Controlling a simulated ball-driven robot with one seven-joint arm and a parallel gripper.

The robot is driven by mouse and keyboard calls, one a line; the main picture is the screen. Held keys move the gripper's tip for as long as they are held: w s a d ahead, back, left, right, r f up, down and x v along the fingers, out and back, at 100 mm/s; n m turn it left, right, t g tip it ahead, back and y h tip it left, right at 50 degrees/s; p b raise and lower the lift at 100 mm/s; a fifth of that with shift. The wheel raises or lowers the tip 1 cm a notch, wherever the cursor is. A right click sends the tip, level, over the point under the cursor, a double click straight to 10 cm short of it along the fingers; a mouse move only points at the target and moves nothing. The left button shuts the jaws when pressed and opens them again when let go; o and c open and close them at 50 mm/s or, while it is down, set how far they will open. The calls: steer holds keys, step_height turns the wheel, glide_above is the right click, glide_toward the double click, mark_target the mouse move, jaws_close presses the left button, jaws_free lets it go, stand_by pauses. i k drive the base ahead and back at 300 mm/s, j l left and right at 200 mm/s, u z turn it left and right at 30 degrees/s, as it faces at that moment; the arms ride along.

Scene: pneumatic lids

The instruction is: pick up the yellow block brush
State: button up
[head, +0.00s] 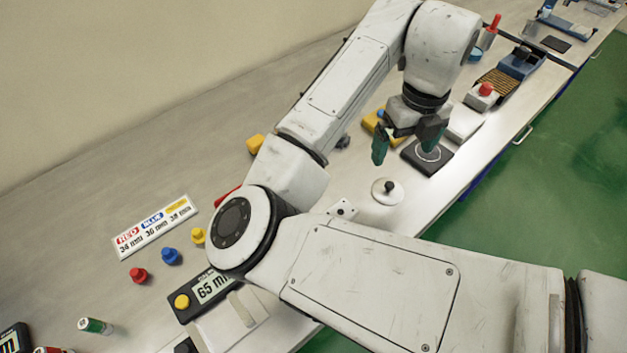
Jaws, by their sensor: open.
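No bristles can be made out, so I cannot tell which one is the yellow block brush.
A black pad with a white ring (428,156) lies below my gripper. A round white lid with a dark knob (387,190) is nearer. A red-button box (482,97) stands right. Red (138,275), blue (171,256) and yellow (198,235) knobbed pieces sit left near a label board (153,227).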

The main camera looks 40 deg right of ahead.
mark_target(253, 144)
steer(key=i+j+z, duration=0.15)
steer(key=i, duration=0.3)
steer(key=i+j+z, duration=0.15)
steer(key=i+j, duration=0.25)
steer(key=i, duration=0.1)
